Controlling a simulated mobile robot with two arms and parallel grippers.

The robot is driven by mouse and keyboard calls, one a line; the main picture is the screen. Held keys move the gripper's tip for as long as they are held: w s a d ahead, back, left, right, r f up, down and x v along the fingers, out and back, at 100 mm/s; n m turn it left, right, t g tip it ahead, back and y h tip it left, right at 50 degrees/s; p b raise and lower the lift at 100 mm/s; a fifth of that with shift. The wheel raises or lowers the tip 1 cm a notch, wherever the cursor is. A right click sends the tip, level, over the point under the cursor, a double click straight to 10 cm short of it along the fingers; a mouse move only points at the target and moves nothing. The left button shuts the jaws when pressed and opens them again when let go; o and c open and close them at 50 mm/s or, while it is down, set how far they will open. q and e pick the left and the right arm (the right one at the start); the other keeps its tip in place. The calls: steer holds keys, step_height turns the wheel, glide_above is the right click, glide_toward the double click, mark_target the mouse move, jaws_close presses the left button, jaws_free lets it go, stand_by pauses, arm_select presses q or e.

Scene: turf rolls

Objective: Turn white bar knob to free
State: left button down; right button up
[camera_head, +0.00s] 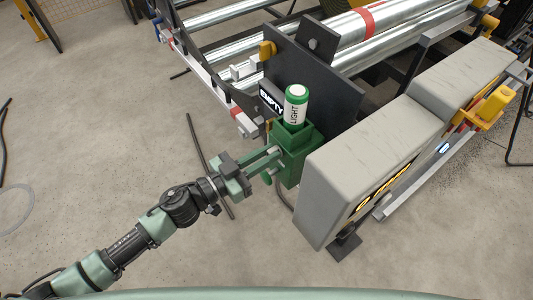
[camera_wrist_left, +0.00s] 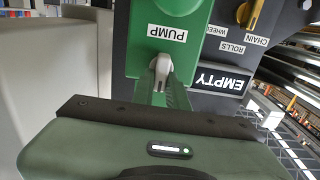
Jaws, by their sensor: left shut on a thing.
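The white bar knob (camera_wrist_left: 160,66) sits on the face of a green box (camera_wrist_left: 140,45), just by a PUMP label (camera_wrist_left: 167,33). My left gripper (camera_wrist_left: 163,88) is shut on the knob, its green fingers reaching up to it in the left wrist view. In the head view my left gripper (camera_head: 276,156) touches the left face of the green box (camera_head: 290,172), and its fingers hide the knob there. The knob's exact angle is hard to read. My right gripper is not in view.
A green-capped white cylinder labelled LIGHT (camera_head: 296,104) stands on the green box. Beside it are a dark plate (camera_head: 305,75) and an EMPTY label (camera_wrist_left: 222,80). A yellow knob (camera_wrist_left: 251,12) is near the CHAIN label. Grey padded blocks (camera_head: 355,150) stand right; floor at left is clear.

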arm_select(q)
steer(key=shift+m+p, duration=0.3)
steer(key=shift+m, duration=0.7)
steer(key=shift+s+m, duration=0.1)
steer(key=shift+m, duration=0.7)
steer(key=m, duration=0.4)
steer(key=shift+s+d+f+m+p, duration=0.15)
steer(key=shift+s+d+m+p, duration=0.05)
steer(key=shift+m+p, duration=0.15)
steer(key=m, duration=0.4)
steer(key=shift+s+d+f, duration=0.1)
steer(key=shift+f, duration=0.1)
steer(key=m, duration=0.2)
steer(key=m+b, duration=0.1)
steer(key=m, duration=0.2)
steer(key=shift+f+m+b, duration=0.25)
steer(key=shift+m+b, duration=0.05)
steer(key=shift+m, duration=0.05)
steer(key=c, duration=1.4)
jaws_free()
